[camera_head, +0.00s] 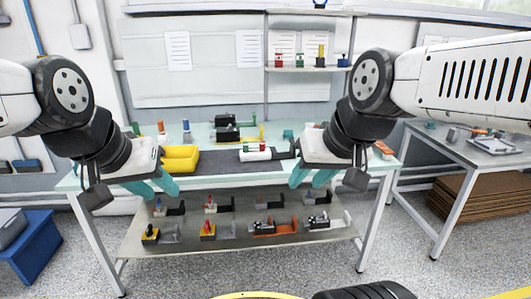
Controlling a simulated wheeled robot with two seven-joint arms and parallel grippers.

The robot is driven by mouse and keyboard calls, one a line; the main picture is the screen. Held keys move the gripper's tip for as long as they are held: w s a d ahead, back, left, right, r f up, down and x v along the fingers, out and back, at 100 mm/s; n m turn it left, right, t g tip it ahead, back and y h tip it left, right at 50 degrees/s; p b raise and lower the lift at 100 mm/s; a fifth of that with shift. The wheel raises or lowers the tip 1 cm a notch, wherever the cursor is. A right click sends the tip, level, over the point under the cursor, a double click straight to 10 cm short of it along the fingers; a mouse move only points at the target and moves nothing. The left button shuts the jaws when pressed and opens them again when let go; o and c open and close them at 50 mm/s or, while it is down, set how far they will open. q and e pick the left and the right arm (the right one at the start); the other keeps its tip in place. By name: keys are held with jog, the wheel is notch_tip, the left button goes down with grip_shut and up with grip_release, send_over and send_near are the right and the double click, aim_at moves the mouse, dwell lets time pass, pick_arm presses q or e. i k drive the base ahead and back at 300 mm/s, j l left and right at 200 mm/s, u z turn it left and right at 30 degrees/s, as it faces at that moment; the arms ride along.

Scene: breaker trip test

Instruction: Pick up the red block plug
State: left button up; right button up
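I cannot tell for certain which item is the red block plug. Red-topped pieces (210,204) also show on the lower shelf. On the table, a white piece with green and red parts (256,153) lies on a dark mat, left of my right gripper. My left gripper (154,187) hangs over the table's front left, its teal fingers apart and empty. My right gripper (312,177) hangs over the front right, its teal fingers apart and empty.
A yellow bin (180,158) and a black device (227,130) stand on the table. The lower shelf (140,236) holds several small devices. A side table (470,151) with tools is at the right; a blue box (30,244) is at the left.

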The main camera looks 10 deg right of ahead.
aim_at(261, 143)
jog(key=i+l, duration=0.35)
jog(key=i, duration=0.2)
jog(key=i+l, duration=0.3)
jog(key=i, duration=0.25)
jog(key=i+l, duration=0.35)
jog(key=i, duration=0.2)
